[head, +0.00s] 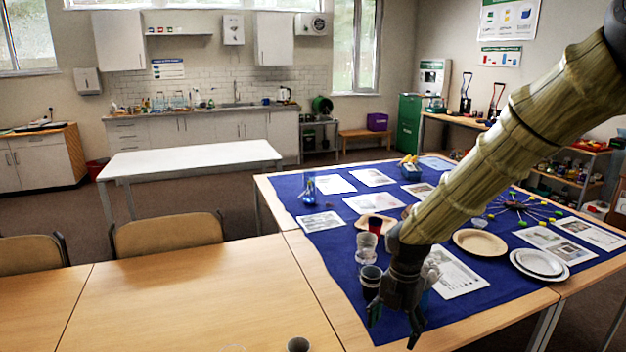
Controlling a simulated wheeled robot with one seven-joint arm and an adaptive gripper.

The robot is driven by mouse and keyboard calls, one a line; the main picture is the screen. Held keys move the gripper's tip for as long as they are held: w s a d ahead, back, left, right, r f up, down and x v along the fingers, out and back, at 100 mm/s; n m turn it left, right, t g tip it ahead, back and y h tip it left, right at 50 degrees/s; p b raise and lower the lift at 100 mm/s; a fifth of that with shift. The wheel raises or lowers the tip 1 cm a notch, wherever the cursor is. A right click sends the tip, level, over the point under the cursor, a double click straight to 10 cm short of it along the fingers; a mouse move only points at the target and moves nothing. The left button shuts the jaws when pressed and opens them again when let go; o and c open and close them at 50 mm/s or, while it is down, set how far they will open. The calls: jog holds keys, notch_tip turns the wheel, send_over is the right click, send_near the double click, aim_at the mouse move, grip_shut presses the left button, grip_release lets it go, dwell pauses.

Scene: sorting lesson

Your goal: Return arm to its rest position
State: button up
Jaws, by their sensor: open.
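My arm (500,150) reaches in from the upper right, over the blue cloth (345,328) on the table. My gripper (396,325) hangs at its lower end with the fingers pointing down and spread apart. I see nothing between the fingers. The gripper is just right of a dark cup (371,275); whether they touch I cannot tell. The arm hides part of the cloth and what lies on it.
Clear cups (367,243), a tan plate (480,242), white plates (539,262), printed sheets (373,177) and a blue flask (309,186) are on the cloth. The wooden table (190,290) at left is mostly bare. A white table (190,158) stands behind, with chairs (167,233) in front.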

jog(key=s+f+m+y, duration=0.1)
jog(key=s+f+m, duration=0.4)
jog(key=f, duration=0.3)
jog(key=s+a+f+m, duration=0.1)
jog(key=s+f+m, duration=0.45)
jog(key=f, duration=0.25)
jog(key=s+f+m+y, duration=0.1)
jog(key=s+f+m, duration=0.4)
jog(key=f, duration=0.4)
jog(key=s+d+f+m, duration=0.1)
jog(key=s+f+m, duration=0.2)
jog(key=s, duration=0.3)
jog(key=s+d+f+m+h, duration=0.1)
jog(key=s+d+f+m, duration=0.1)
jog(key=s+m, duration=0.3)
jog(key=s+d+f+m+h, duration=0.1)
jog(key=s+f+m, duration=0.3)
jog(key=s, duration=0.5)
jog(key=shift+d+f+m, duration=0.4)
jog(key=shift+d+m, duration=0.15)
jog(key=shift+d, duration=0.1)
